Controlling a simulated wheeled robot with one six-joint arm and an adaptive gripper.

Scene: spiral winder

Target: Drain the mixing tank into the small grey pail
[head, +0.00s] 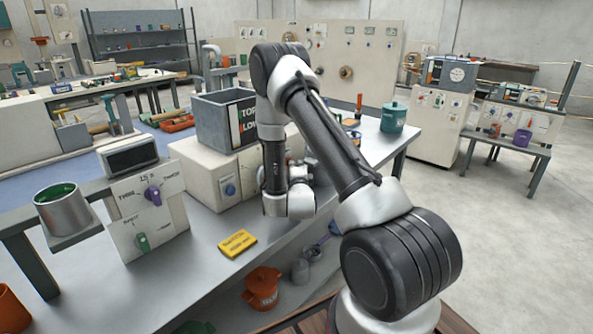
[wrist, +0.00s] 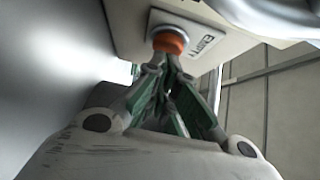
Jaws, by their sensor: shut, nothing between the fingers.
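A square grey open-topped tank (head: 222,125) stands on a white housing (head: 205,178) with a blue dial; I cannot tell whether it is the mixing tank. A small grey pail (head: 300,271) seems to be below the bench top, beside an orange pot. My gripper (wrist: 166,66) is shut and empty, its fingertips right at an orange round button (wrist: 168,41) on a pale panel. I cannot tell whether they press it. A label beside the button (wrist: 205,42) seems to read "EMPTY". My arm largely hides the gripper in the head view.
A metal cup with green inside (head: 62,210) and a timer panel (head: 148,215) stand left. An orange pot (head: 262,288) is lower down; a teal pot (head: 394,117) stands at the far end. Floor is clear at right.

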